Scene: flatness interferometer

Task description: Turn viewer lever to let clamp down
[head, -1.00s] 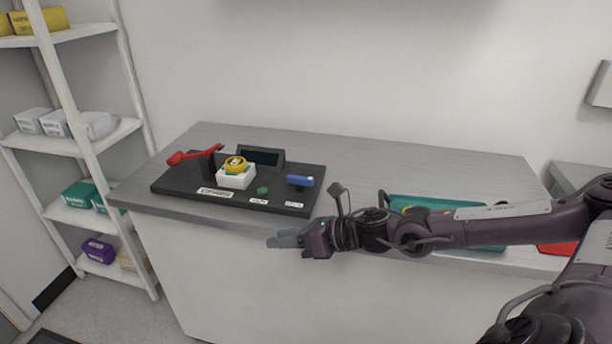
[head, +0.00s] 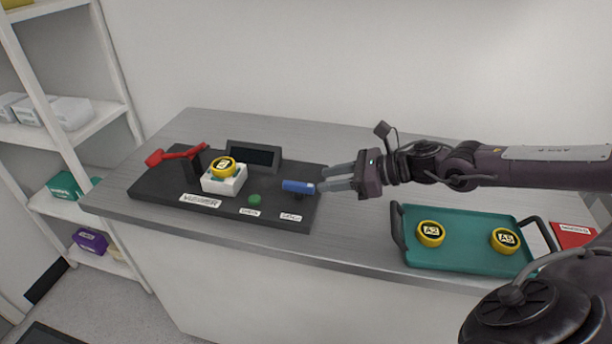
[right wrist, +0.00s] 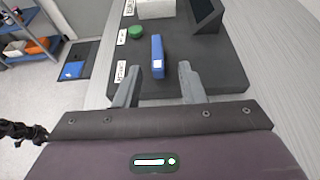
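The viewer is a dark base (head: 160,190) on the counter. Its blue lever (head: 299,187) is at the right end, and it shows in the right wrist view (right wrist: 157,55). A red clamp arm (head: 175,154) stands raised at the left on a black post. A yellow round piece (head: 223,164) sits on the white block (head: 222,183). My right gripper (head: 322,179) is open beside the lever. In the right wrist view its fingers (right wrist: 158,80) lie either side of the lever's near end, with gaps showing. My left gripper is not in view.
A green button (head: 254,199) and dark screen (head: 254,155) are on the base. A teal tray (head: 468,257) holds yellow pieces A2 (head: 430,233) and A5 (head: 505,240). A red item (head: 572,235) lies right of it. White shelves (head: 62,137) stand at the left.

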